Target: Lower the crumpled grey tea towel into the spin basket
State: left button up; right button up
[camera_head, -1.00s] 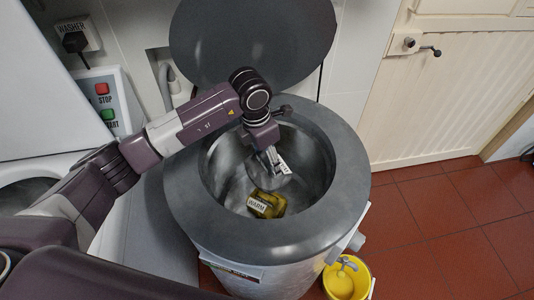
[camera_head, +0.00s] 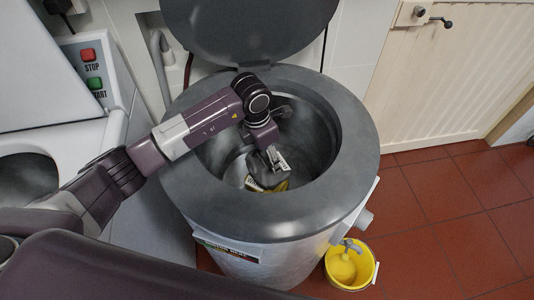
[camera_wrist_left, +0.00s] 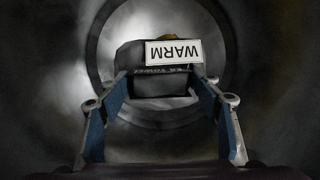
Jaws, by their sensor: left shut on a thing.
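The grey tea towel (camera_wrist_left: 130,58) is a dark grey lump lettered "TOWEL" in the left wrist view, between the fingers of my left gripper (camera_wrist_left: 163,95). In the head view the left gripper (camera_head: 268,163) reaches down inside the spin basket, shut on the towel (camera_head: 262,174). The basket's round metal inner wall (camera_head: 315,135) surrounds both. A yellow thing (camera_head: 282,187) with a "WARM" label (camera_wrist_left: 174,51) lies low in the basket, partly hidden by the towel. I cannot tell whether the towel touches it or the bottom. My right gripper is not in view.
The grey rim (camera_head: 355,140) rings the opening, and the dark round lid (camera_head: 250,30) stands open behind. A yellow bucket (camera_head: 348,268) is on the red tiled floor at front right. A white machine with STOP and START buttons (camera_head: 90,70) stands left.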

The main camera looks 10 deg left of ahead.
pick_arm(q)
jog(key=o, duration=1.7)
jog(key=shift+o, duration=0.9)
